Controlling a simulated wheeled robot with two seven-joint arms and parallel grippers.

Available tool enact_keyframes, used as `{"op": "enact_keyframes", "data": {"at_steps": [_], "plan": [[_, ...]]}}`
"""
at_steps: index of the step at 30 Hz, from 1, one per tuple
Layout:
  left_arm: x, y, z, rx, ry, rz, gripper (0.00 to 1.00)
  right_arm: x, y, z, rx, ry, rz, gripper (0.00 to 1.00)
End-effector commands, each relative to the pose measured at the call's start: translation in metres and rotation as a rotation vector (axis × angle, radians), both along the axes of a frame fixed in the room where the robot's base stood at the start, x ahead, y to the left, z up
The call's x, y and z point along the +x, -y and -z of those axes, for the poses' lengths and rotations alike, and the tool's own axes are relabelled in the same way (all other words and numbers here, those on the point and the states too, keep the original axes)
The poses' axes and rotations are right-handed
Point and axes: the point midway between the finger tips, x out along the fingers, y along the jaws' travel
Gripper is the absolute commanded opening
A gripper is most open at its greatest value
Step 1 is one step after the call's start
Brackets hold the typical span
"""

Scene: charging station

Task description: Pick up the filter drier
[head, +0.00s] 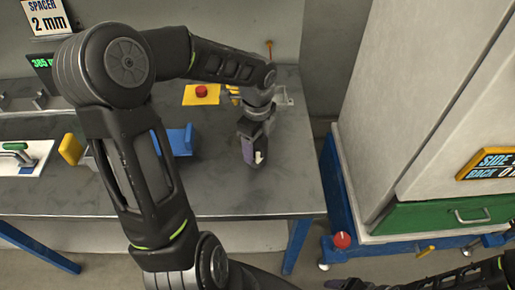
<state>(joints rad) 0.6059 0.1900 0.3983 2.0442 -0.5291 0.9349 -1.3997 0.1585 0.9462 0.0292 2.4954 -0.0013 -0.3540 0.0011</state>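My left gripper (255,152) points down over the grey metal table (228,195), right of the middle of the tabletop. A small pale piece (260,157) shows at its fingertips, low over or on the table. It may be the filter drier, but it is too small and too covered by the fingers to be sure. I cannot tell whether the fingers are closed on it. My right arm shows only in part at the bottom right edge, and its fingers are not clear.
A blue bracket (181,139) stands left of the gripper. A red button on a yellow plate (202,93) is behind. A white tray (22,158) lies at the left. A tall pale cabinet (400,90) with a green drawer (430,214) stands right of the table.

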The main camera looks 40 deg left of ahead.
Motion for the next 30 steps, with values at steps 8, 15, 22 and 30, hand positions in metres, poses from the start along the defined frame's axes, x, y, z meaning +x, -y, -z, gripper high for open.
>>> {"op": "enact_keyframes", "data": {"at_steps": [8, 15, 22, 30], "plan": [[0.0, 0.0, -0.0001, 0.0, 0.0, 0.0, 0.4, 0.0, 0.0, 0.0, 0.0, 0.0, 0.0, 0.73], [0.0, 0.0, 0.0, 0.0, 0.0, 0.0, 0.2, 0.0, 0.0, 0.0, 0.0, 0.0, 0.0, 0.73], [0.0, 0.0, 0.0, 0.0, 0.0, 0.0, 0.02, 0.0, 0.0, 0.0, 0.0, 0.0, 0.0, 0.73], [0.0005, -0.0001, -0.0024, 0.001, 0.002, 0.0, 0.02, 0.0, 0.0, 0.0, 0.0, 0.0, 0.0, 0.73]]}}
